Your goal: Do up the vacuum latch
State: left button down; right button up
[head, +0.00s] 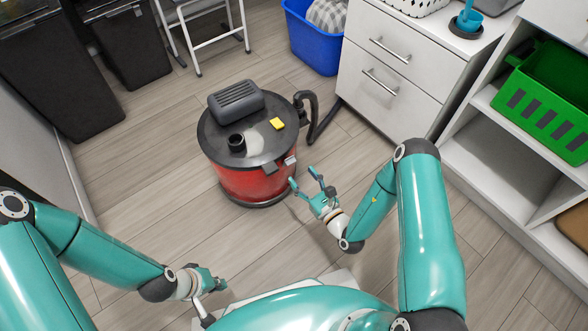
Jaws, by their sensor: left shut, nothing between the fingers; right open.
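The vacuum (252,180) stands upright on the floor in the head view, with a red drum and a dark grey lid (221,152). A small grey latch (289,161) sits at the right front of the lid rim; it is too small to tell whether it is fastened. My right gripper (302,182) is open and empty, just in front of and below the latch, with its fingers pointing toward the vacuum. My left gripper (222,284) is shut and empty, low in the picture and well apart from the vacuum.
A black hose (312,115) curves behind the vacuum's right side. A white drawer cabinet (388,95) stands at the back right, and a blue bin (308,45) is beside it. Shelves with a green crate (545,105) are at the right. Floor left of the vacuum is clear.

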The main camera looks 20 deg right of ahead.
aim_at(289, 159)
jog(key=b+x, duration=0.1)
jog(key=x, duration=0.4)
grip_shut()
jog(key=r+g+p, duration=0.1)
jog(key=p, duration=0.2)
jog(key=w+r+g+p, duration=0.1)
jog(key=p, duration=0.2)
jog(key=shift+a+h+p, duration=0.15)
jog(key=shift+h+p, duration=0.15)
jog(key=shift+p, duration=0.1)
jog(key=shift+w+f+g+p, duration=0.1)
jog(key=shift+w+g+p, duration=0.1)
jog(key=shift+g+p, duration=0.2)
jog(key=shift+f, duration=0.3)
